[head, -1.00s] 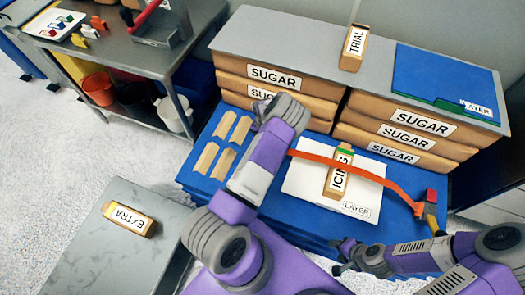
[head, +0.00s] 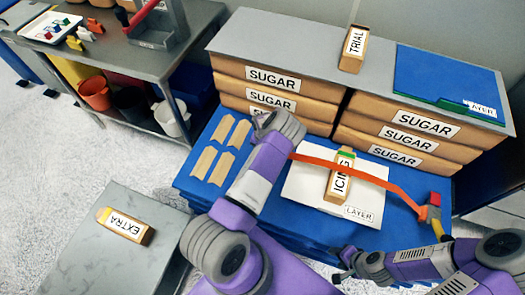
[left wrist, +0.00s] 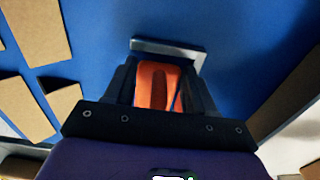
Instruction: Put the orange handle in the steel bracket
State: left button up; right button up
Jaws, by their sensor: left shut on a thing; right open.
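The orange handle (left wrist: 152,86) sits between the jaws of my left gripper (left wrist: 165,82), which is shut on it. The steel bracket (left wrist: 175,48) is a grey metal frame on the blue surface at the handle's far end in the left wrist view. I cannot tell whether the handle is inside it or just in front of it. In the head view my left arm hides this spot. An orange strip (head: 345,171) comes out from behind that arm and curves right over the ICING box. My right gripper (head: 345,262) is open and empty near the blue table's front edge.
The ICING box (head: 339,184) lies on a white LAYER sheet (head: 305,190) on the blue table. Several tan strips (head: 204,162) lie left of my arm. Stacked SUGAR boxes (head: 405,141) line the back. The EXTRA box (head: 125,225) lies on a grey table.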

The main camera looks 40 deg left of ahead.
pick_arm(q)
jog(key=shift+f+b, duration=0.35)
jog(key=o, duration=1.3)
jog(key=shift+o, duration=0.2)
jog(key=shift+d, duration=0.1)
